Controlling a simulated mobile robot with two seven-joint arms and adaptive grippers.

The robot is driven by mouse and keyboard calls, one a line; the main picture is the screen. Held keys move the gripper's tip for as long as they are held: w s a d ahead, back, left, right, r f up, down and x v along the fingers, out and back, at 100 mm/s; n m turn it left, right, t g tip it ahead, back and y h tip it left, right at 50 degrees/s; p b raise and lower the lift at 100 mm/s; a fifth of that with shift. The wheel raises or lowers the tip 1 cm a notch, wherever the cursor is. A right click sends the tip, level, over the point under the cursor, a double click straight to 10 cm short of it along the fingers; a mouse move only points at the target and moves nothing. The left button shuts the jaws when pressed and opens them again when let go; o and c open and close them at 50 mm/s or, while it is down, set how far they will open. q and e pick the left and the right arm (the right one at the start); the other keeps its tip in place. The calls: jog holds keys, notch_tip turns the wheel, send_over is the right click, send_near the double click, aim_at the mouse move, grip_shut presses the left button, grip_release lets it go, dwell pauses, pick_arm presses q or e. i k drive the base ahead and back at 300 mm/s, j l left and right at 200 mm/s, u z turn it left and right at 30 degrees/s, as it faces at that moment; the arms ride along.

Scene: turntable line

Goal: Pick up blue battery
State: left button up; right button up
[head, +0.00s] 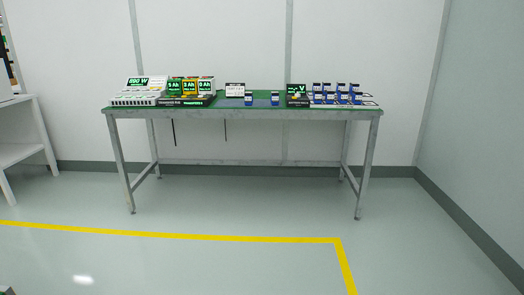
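Several small blue batteries stand on a metal table (240,114) across the room. One blue battery (248,100) stands near the table's middle, and another blue battery (275,100) stands just right of it. A group of blue batteries (343,98) stands in rows on the right part of the table. They are small in the picture, and front ones partly cover those behind. Which one the task means cannot be told. Neither of my grippers is in view.
A white shelf (22,130) stands at left. Open floor with a yellow line (180,235) lies before the table.

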aim_at(248, 95)
jog(key=i+j, duration=0.15)
jog(key=i, duration=0.5)
jog(key=i+j, duration=0.15)
jog(key=i, duration=0.5)
jog(key=l+z, duration=0.05)
